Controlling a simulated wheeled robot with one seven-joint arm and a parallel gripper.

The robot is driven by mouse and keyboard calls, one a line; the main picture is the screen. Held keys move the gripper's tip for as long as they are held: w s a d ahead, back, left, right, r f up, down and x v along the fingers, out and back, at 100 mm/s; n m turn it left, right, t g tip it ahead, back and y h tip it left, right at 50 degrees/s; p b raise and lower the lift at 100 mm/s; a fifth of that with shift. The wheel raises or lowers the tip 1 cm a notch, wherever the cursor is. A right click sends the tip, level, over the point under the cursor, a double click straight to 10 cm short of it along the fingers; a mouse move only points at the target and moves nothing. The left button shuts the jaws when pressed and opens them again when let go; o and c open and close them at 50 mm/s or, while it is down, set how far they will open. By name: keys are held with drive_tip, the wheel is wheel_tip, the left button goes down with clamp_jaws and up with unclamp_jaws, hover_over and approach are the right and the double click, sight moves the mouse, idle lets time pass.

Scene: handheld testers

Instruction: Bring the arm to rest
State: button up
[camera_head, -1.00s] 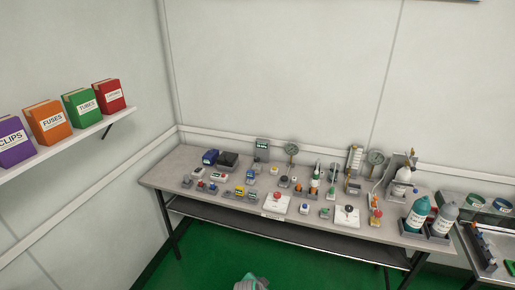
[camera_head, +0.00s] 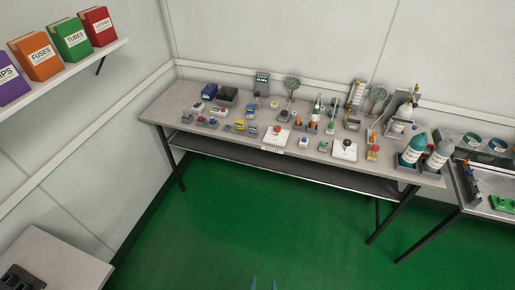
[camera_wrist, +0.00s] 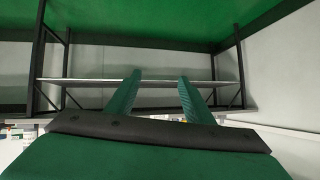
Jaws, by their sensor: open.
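My gripper (camera_wrist: 156,98) shows in the wrist view with its two green fingers spread apart and nothing between them. Beyond the fingers are a table's frame and a long shelf bar (camera_wrist: 85,82). In the head view only the tips of my gripper (camera_head: 264,284) show at the bottom edge, over the green floor. The workbench (camera_head: 165,108) with the testers stands well ahead of it, and the gripper touches nothing that I can see.
The bench holds gauges, small testers and a teal bottle (camera_head: 412,149). A wall shelf (camera_head: 75,67) with labelled boxes is at the left. Another table corner (camera_head: 60,258) is at the lower left. The green floor (camera_head: 240,225) in front of the bench is clear.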

drive_tip(key=s+a+r+n+t, duration=0.1)
drive_tip(key=s+r+t, duration=0.1)
drive_tip(key=s+r, duration=0.6)
drive_tip(key=s+a+r+n+t, duration=0.1)
drive_tip(key=s+r, duration=0.7)
drive_tip(key=r, duration=0.8)
drive_tip(key=shift+s+n+t+y, duration=0.2)
drive_tip(key=shift+n+t+y, duration=0.1)
drive_tip(key=shift+t, duration=0.2)
drive_tip(key=shift+a, duration=0.15)
drive_tip(key=shift+c, duration=0.2)
drive_tip(key=c, duration=0.4)
drive_tip(key=shift+o, duration=0.2)
drive_tip(key=shift+w+a, duration=0.1)
drive_tip(key=shift+w, duration=0.05)
